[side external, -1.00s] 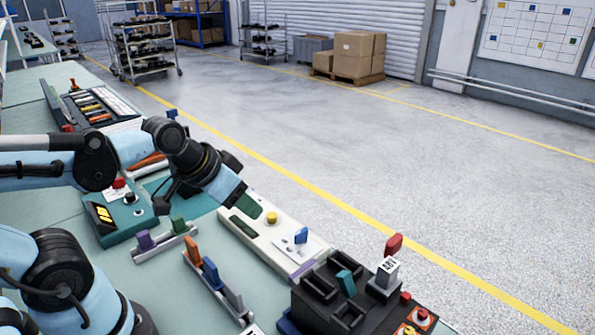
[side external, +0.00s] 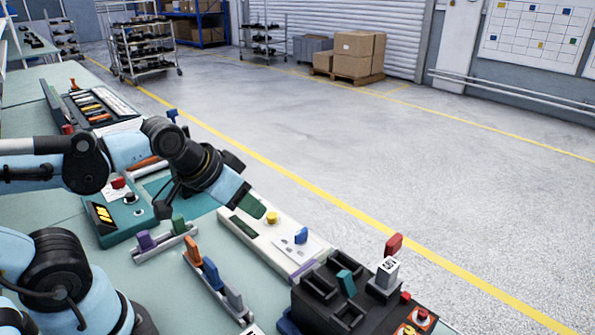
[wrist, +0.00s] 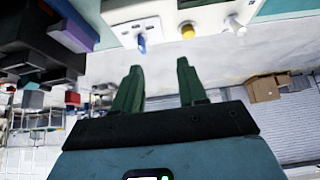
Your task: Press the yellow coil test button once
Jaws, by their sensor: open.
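The yellow button (side external: 272,217) is a short round cap standing on a white panel (side external: 262,244) on the bench. My gripper (side external: 255,207) has green fingers and is just left of the button in the side view, seemingly a little above the panel. Whether it touches anything cannot be told. In the wrist view the two fingers of my gripper (wrist: 158,70) are apart with nothing between them. The yellow button (wrist: 187,31) shows there beyond the fingertips, nearer the right finger.
A blue toggle (side external: 301,235) stands on the same panel beside the button. A black tray (side external: 318,283) with a red-topped part is at the right. A rack of coloured blocks (side external: 210,274) lies in front. A teal box (side external: 122,222) is at the left.

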